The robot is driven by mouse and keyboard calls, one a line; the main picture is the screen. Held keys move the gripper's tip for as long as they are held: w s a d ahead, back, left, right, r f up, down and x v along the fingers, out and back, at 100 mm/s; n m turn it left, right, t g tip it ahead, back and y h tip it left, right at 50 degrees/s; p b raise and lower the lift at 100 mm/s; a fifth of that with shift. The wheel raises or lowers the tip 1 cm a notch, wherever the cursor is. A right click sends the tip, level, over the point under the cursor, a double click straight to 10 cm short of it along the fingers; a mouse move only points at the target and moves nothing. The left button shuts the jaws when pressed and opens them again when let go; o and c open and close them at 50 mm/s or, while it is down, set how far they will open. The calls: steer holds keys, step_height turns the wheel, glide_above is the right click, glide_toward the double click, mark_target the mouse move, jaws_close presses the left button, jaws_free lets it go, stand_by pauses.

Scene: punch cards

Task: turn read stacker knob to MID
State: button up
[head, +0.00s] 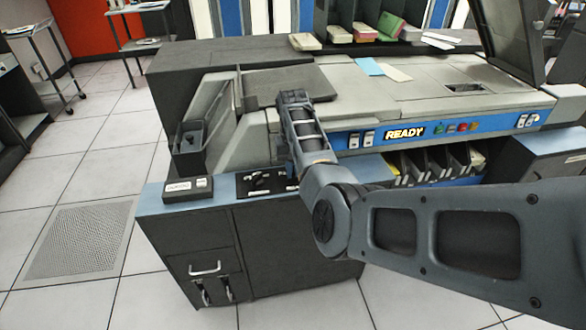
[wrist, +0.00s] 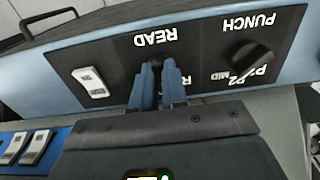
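The black control panel (wrist: 215,88) appears upside down in the wrist view, with READ and PUNCH labels. The read stacker knob (wrist: 156,64) is a dark shape below the READ label, mostly hidden by my fingers. My gripper (wrist: 158,72) has its two blue-grey fingers close together with a narrow gap, their tips at this knob, one on each side. The knob's pointer and most of its position marks are hidden, so its setting cannot be told. In the head view my arm hides the fingertips, and the panel (head: 246,187) shows beside the wrist.
The dark punch knob (wrist: 249,62) is to the right in the wrist view, near P2 and MID marks. A white rocker switch (wrist: 91,82) is to the left. In the head view a small box (head: 188,189) stands left of the panel, and the machine's grey housing (head: 245,140) rises behind it.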

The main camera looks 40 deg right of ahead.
jaws_close()
steer(key=m, duration=0.4)
steer(key=shift+w+a+m+p, duration=0.1)
steer(key=shift+w+m+p, duration=0.05)
steer(key=shift+m+p, duration=0.2)
steer(key=shift+w+m, duration=0.1)
steer(key=shift+m, duration=1.85)
steer(key=o, duration=0.6)
jaws_free()
steer(key=shift+c, duration=0.2)
steer(key=shift+r, duration=3.95)
